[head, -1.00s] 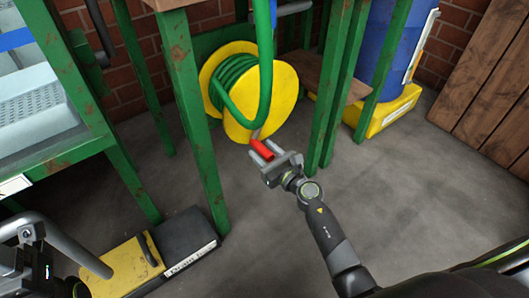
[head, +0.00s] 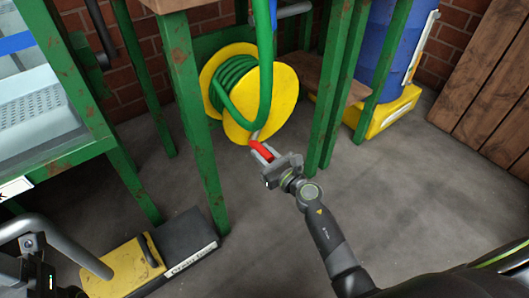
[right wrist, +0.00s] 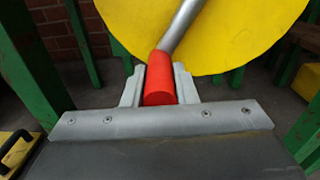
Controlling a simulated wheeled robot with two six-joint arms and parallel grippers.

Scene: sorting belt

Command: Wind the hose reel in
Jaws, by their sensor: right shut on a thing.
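The yellow hose reel (head: 276,108) with green hose (head: 233,76) wound on it stands behind the green legs of a table. A grey crank arm (right wrist: 181,27) runs down across the reel's yellow side to a red handle (head: 260,149). My right gripper (head: 262,153) is shut on the red handle, at the reel's lower front. In the right wrist view the handle (right wrist: 160,80) sits between the two grey fingers. A loop of green hose hangs in front of the reel. My left gripper is not in view.
Green table legs (head: 202,130) stand close left of the reel, and more green posts (head: 328,90) stand close right. A blue barrel (head: 396,40) on a yellow base (head: 385,112) is at the back right. Grey floor (head: 420,200) is clear at the right.

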